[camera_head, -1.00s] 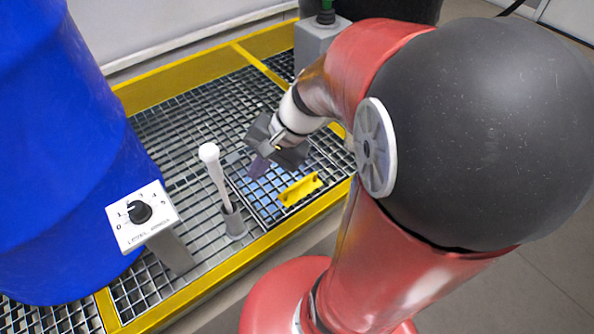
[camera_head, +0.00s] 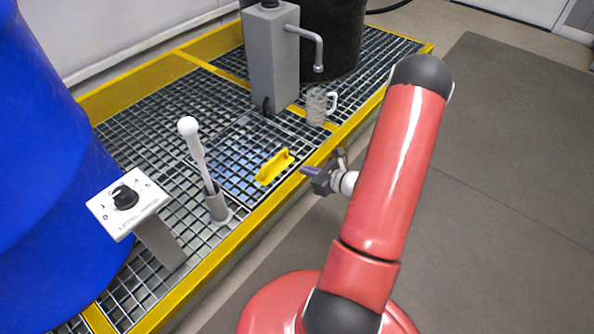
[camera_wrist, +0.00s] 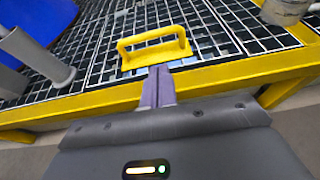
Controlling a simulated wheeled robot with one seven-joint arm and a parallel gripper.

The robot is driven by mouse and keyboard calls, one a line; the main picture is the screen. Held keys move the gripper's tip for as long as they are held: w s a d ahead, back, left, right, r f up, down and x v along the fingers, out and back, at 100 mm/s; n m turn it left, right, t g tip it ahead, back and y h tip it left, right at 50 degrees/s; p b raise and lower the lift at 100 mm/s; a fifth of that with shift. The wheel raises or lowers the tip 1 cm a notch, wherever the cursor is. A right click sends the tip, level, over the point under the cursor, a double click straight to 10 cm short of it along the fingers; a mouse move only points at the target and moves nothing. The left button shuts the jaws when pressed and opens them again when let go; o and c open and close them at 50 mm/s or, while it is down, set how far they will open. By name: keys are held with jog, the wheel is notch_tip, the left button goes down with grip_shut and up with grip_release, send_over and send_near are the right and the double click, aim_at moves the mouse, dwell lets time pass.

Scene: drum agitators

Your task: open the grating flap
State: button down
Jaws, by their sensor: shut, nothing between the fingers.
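The grating flap (camera_head: 232,160) is a framed square of mesh set in the platform grating, with blue showing beneath it. It looks closed, lying flush with the grating. Its yellow handle (camera_head: 273,167) stands up near the platform's front edge. In the wrist view the handle (camera_wrist: 154,48) is an upright yellow bar on two posts, just beyond my fingertips. My gripper (camera_head: 306,171) is off the platform's front edge, to the right of the handle. In the wrist view my gripper's purple fingers (camera_wrist: 158,75) are together, empty, and appear apart from the handle.
A white-knobbed lever (camera_head: 192,150) and a dial box (camera_head: 127,200) stand left of the flap, before a blue drum (camera_head: 50,160). The floor at right is clear.

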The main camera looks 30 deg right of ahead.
aim_at(286, 171)
jog(key=b+x, duration=0.1)
jog(key=x, duration=0.8)
jog(key=shift+w+a, duration=0.1)
jog(key=shift+w, duration=0.05)
